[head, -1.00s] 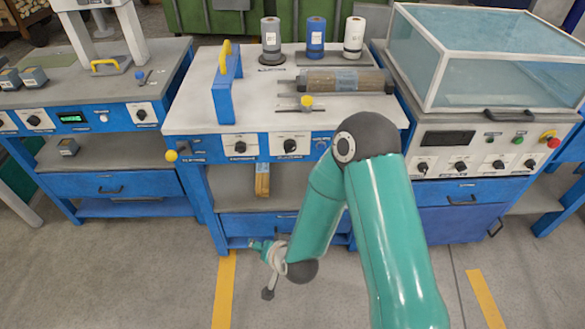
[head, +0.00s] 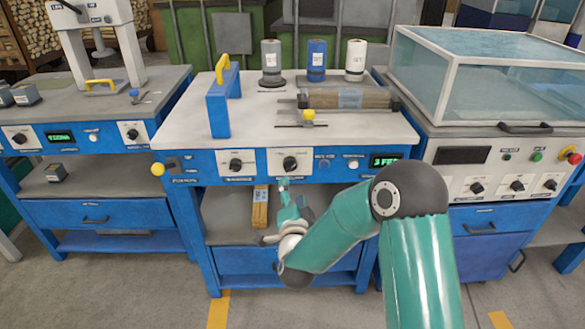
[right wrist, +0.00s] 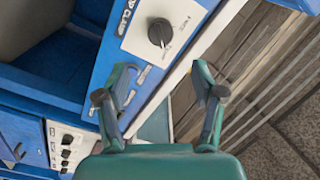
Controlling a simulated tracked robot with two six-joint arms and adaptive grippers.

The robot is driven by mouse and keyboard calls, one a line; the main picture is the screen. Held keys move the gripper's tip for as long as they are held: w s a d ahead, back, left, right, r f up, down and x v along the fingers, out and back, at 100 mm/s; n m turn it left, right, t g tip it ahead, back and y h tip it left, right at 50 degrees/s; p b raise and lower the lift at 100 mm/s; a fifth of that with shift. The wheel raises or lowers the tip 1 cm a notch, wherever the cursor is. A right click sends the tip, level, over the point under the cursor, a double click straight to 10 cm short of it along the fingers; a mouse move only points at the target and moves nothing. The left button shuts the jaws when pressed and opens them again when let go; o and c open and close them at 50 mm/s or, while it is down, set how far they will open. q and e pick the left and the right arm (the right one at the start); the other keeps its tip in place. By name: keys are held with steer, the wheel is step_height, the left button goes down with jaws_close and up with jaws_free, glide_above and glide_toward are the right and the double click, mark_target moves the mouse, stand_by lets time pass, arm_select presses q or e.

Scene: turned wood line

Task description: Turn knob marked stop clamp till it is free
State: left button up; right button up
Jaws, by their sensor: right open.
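The stop clamp knob (head: 290,164) is a round black knob on a white plate in the blue front panel of the middle bench. It also shows in the right wrist view (right wrist: 159,32), beside lettering that reads "TOP CLAMP", its first letter cut off. My right gripper (head: 284,184) is just below this knob in the head view. In the right wrist view its two fingers (right wrist: 163,72) are spread with nothing between them, and the knob lies beyond the tips, apart from them. My left gripper is not in view.
A similar black knob (head: 236,164) sits to the left on the same panel. A blue button (head: 323,164), a white button (head: 354,164) and a green-lit display (head: 386,161) are to the right. A yellow ball handle (head: 158,169) sticks out at the left corner.

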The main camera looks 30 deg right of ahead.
mark_target(291, 169)
steer(key=x, duration=1)
steer(key=shift+w+d, duration=0.2)
steer(key=shift+w, duration=0.15)
